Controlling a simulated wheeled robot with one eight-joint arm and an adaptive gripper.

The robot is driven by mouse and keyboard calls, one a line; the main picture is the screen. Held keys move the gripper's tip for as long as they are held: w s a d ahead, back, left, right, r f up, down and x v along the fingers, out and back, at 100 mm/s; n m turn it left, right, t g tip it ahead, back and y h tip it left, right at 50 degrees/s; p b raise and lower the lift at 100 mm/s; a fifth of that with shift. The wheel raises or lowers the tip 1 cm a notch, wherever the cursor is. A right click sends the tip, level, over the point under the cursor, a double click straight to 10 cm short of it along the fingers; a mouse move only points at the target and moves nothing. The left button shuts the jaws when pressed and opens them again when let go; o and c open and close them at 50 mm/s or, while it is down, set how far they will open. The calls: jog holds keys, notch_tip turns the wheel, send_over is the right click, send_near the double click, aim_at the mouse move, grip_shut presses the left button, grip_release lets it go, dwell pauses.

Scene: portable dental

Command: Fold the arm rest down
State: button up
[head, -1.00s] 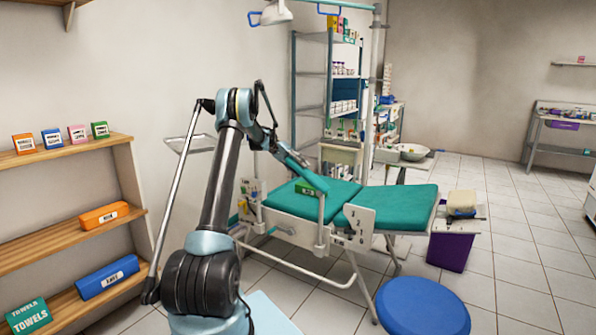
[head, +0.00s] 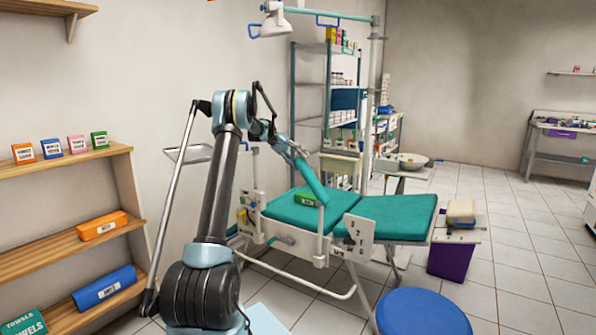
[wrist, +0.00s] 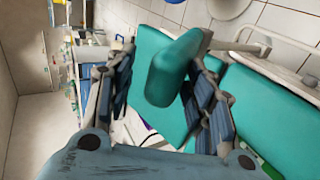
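The arm rest (head: 313,182) is a teal padded bar on a white post at the near side of the teal dental chair (head: 385,215). It is tilted, with its upper end toward my gripper (head: 292,150). In the wrist view the arm rest pad (wrist: 172,68) shows between the two fingers of my gripper (wrist: 155,95). The fingers are spread apart. There is a gap on the left of the pad; the right finger is close to it, and I cannot tell whether it touches.
A small green box (head: 307,199) lies on the chair seat near the arm rest. A blue round stool (head: 423,312) stands in front, and a purple bin (head: 452,258) to the right. Wooden wall shelves (head: 65,243) are on the left. Tiled floor is free at the right.

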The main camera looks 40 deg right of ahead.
jog(key=shift+r, duration=0.5)
jog(key=shift+c, duration=0.3)
